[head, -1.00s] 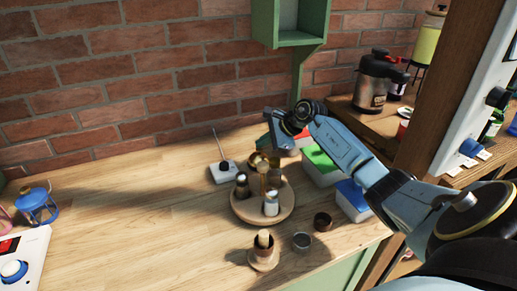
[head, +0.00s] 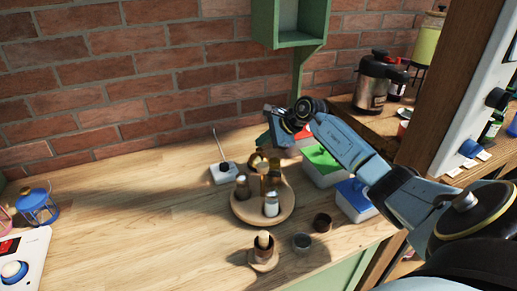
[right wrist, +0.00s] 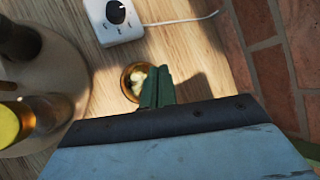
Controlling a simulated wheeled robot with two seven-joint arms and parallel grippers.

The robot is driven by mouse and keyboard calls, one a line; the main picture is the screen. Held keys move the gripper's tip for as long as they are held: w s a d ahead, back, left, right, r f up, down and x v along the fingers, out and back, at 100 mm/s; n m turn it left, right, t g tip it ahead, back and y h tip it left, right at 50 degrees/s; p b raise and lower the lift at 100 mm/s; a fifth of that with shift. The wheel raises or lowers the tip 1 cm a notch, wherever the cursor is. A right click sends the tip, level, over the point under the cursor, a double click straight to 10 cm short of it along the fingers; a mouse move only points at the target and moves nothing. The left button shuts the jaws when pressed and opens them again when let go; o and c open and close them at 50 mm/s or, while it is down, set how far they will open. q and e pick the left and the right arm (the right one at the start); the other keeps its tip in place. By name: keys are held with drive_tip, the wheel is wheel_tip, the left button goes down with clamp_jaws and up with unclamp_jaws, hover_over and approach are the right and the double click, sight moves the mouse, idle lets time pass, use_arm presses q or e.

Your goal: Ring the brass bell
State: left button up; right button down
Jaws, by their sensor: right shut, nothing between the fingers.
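The brass bell (right wrist: 131,80) is a small round brass shape on the wooden table in the right wrist view, partly hidden by my fingers. In the head view the bell (head: 254,160) shows as a small brass shape behind the round tray, partly covered. My right gripper (head: 265,143) reaches in from the right above the back of the tray. Its green fingers (right wrist: 158,88) are shut and empty, over or right beside the bell. I cannot tell whether they touch it. My left gripper is not in view.
A round wooden tray (head: 242,213) holds several bottles and shakers close in front. Green-lidded (head: 322,160) and blue-lidded (head: 355,198) containers stand to the right. The table's left middle is clear.

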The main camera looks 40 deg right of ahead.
drive_tip(key=shift+r+p, duration=1.15)
drive_tip(key=shift+r, duration=0.8)
drive_tip(key=shift+r+p, duration=0.55)
drive_tip(key=shift+r, duration=0.55)
drive_tip(key=shift+f, duration=0.1)
